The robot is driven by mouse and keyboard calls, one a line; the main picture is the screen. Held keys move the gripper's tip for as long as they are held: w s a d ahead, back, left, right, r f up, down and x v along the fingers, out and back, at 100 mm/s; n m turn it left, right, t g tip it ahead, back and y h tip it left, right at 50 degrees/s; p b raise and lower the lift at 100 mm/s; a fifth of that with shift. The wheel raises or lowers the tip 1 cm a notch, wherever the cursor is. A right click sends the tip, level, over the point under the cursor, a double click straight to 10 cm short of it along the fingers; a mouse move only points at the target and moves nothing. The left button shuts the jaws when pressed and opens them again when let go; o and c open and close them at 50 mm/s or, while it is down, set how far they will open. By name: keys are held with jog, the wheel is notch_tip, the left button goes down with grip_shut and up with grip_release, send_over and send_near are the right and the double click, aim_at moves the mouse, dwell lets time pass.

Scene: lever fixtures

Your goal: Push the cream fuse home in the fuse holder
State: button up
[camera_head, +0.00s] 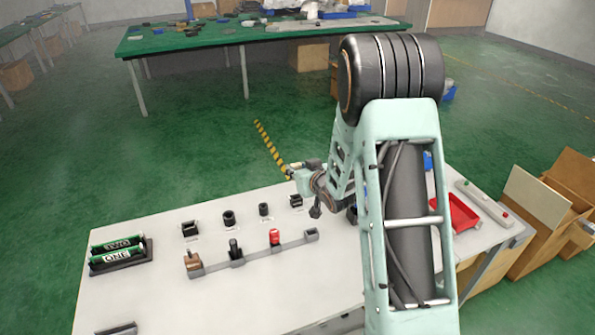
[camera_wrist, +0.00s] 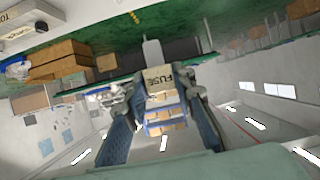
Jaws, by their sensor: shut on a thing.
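My gripper (camera_wrist: 160,92) shows in the wrist view with its two dark fingers on either side of a cream block marked FUSE, the cream fuse (camera_wrist: 158,77). It is shut on the fuse. A pale grey piece (camera_wrist: 152,51) shows just beyond the fuse; I cannot tell whether it is part of the fuse. In the head view my arm reaches over the right part of the white bench (camera_head: 290,280), and its links hide much of that side. The fuse is too small to make out there. I cannot pick out the fuse holder for sure in either view.
A grey rail carries a brown block (camera_head: 193,262), a black lever (camera_head: 235,250) and a red piece (camera_head: 274,237). Small black fixtures (camera_head: 229,217) stand behind it. Green cylinders (camera_head: 117,254) sit at left. A red tray (camera_head: 455,214) and white strip (camera_head: 483,203) lie right.

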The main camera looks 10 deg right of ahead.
jog(key=shift+f+b, duration=2.5)
jog(key=shift+f, duration=0.35)
jog(key=shift+b, duration=0.85)
jog(key=shift+f+b, duration=2.15)
jog(key=shift+b, duration=0.05)
jog(key=o, duration=0.9)
jog(key=shift+o, duration=0.8)
jog(key=shift+s+r, duration=0.1)
jog(key=shift+s, duration=0.15)
jog(key=v, duration=1.1)
jog(key=shift+s, duration=0.2)
